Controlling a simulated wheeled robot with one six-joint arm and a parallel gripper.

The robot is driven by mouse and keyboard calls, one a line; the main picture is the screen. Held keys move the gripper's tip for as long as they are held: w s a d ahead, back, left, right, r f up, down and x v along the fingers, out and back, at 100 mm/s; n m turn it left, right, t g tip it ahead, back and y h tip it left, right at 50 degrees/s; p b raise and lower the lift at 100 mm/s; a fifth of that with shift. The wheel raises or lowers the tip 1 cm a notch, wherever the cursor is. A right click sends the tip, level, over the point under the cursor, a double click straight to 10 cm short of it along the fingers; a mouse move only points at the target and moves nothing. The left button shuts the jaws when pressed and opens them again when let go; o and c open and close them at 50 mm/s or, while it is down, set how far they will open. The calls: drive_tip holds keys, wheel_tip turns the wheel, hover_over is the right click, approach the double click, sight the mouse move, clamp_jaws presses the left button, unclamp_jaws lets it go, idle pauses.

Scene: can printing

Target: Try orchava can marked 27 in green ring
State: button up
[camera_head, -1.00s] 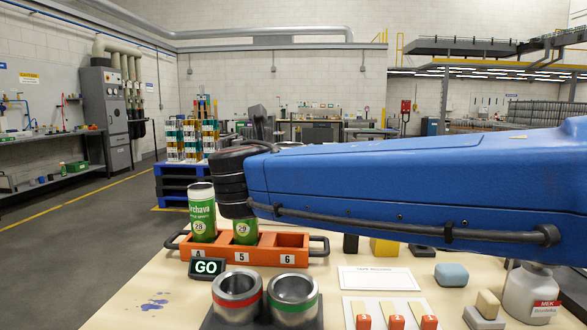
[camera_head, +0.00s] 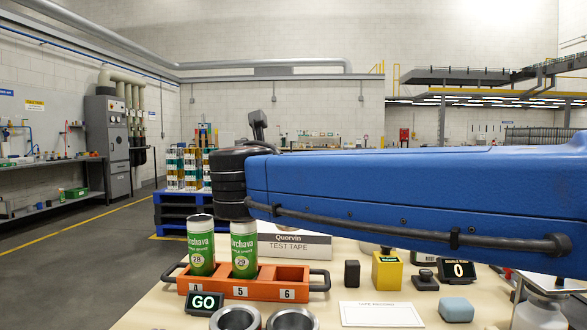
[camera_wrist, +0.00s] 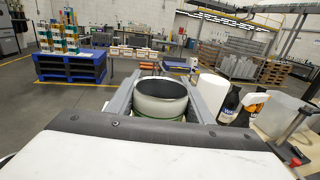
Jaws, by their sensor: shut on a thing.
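My gripper (camera_wrist: 160,97) is shut on a can (camera_wrist: 158,107) with a pale upper wall, a dark open top and green lower down. Its number does not show. In the head view my arm hides the gripper and this can. An orchava can marked 28 (camera_head: 201,245) stands in slot 4 of the orange rack (camera_head: 292,273), and one marked 29 (camera_head: 243,250) stands in slot 5. Slot 6 looks empty. Two metal ring cups stand in front, a left one (camera_head: 236,312) and a right one (camera_head: 292,312). The bottom edge cuts both off, hiding their colour bands.
A lit GO sign (camera_head: 205,303) stands before the rack. A test tape box (camera_head: 305,248) is behind it. A black block (camera_head: 352,273), a yellow block (camera_head: 387,273), a display reading 0 (camera_head: 457,270) and a white card (camera_head: 381,314) lie to the right. Bottles (camera_wrist: 240,105) stand right of my gripper.

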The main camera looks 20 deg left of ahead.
drive_tip(key=shift+r, duration=1.5)
